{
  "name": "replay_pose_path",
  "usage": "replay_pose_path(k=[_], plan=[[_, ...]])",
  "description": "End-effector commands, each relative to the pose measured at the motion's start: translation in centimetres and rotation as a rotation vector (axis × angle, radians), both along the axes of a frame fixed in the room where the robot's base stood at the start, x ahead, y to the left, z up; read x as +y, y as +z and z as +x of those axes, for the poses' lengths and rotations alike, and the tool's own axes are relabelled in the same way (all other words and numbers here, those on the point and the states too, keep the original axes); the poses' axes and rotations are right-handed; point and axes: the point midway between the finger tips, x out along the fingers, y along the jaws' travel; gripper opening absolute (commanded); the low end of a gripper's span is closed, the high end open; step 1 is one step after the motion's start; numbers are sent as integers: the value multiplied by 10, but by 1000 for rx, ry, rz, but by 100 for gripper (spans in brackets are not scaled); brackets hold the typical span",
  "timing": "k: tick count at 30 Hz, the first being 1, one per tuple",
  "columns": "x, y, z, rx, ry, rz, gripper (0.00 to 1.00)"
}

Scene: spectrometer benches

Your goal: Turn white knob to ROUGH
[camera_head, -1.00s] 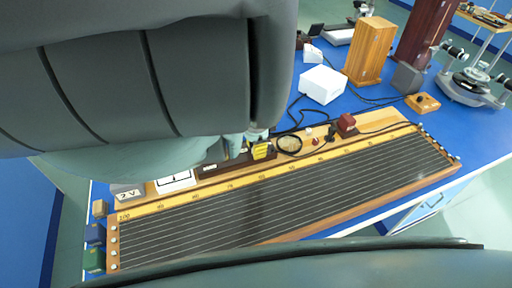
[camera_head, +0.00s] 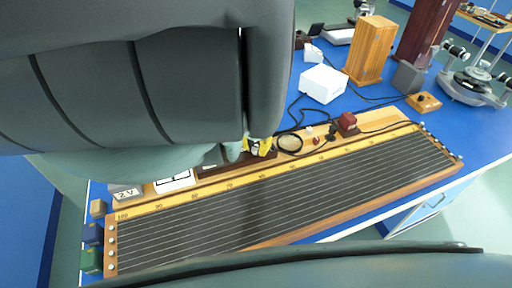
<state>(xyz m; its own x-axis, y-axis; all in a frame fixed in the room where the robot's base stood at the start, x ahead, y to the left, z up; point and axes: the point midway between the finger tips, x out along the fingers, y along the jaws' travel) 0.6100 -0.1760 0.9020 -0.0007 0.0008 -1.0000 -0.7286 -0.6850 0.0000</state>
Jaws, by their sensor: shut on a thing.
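My gripper (camera_head: 250,146) is at the dark block (camera_head: 236,164) on the back strip of the long wire board (camera_head: 190,192). It reaches down from my large grey arm, which covers much of the view. The fingers are small here and mostly hidden, with yellow patches beside them. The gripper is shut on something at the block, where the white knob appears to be. The knob itself is hidden by the gripper and arm, so its pointing direction and any ROUGH marking cannot be read.
A white box (camera_head: 322,85) and a wooden box (camera_head: 369,50) stand behind on the blue bench (camera_head: 282,84). A labelled grey meter (camera_head: 126,192) sits at the left end.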

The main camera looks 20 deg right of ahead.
Motion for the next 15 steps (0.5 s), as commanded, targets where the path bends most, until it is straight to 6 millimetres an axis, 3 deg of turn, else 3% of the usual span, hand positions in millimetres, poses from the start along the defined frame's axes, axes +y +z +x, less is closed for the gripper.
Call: replay_pose_path(k=[15], plan=[[-1,-1,1,-4,302,-2,0]])
